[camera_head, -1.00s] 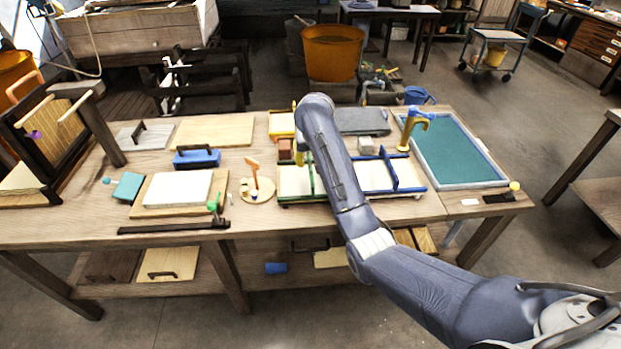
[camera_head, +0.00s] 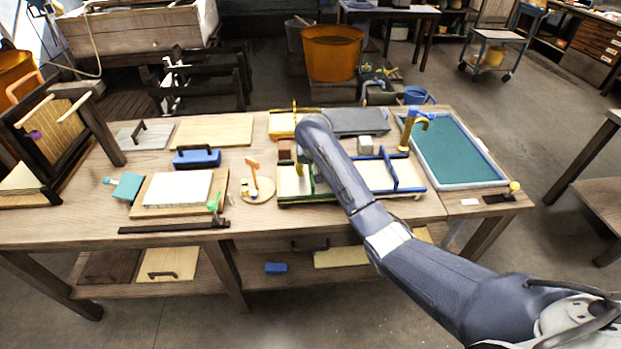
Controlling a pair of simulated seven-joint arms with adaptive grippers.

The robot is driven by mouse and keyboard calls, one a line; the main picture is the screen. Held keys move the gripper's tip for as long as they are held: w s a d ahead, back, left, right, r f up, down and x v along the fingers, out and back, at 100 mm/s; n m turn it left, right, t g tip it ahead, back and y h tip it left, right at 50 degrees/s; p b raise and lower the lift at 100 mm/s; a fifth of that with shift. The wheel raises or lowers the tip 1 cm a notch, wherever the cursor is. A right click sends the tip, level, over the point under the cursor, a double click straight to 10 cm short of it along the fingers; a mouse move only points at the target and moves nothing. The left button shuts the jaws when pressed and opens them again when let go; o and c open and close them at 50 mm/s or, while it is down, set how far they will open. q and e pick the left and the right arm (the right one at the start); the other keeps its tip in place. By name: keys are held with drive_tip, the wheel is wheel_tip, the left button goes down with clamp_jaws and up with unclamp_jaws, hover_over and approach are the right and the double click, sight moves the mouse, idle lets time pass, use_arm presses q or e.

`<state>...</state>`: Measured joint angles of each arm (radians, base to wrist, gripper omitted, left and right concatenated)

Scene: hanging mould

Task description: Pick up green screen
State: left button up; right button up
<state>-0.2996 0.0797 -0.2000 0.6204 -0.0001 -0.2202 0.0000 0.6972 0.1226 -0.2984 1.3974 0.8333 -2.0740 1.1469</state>
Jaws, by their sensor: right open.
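The green screen (camera_head: 290,182) is a pale panel with a green frame, lying flat on the near middle of the table. Its right part is hidden behind my right arm. A similar blue-framed screen (camera_head: 378,175) lies just right of it. My right gripper (camera_head: 303,163) is over the far side of the green screen, mostly hidden by my own wrist. It is open; I cannot tell whether it touches the frame. My left gripper is not in view.
A grey slab (camera_head: 358,122) lies behind.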

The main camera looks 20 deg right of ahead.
clamp_jaws()
idle(0.3)
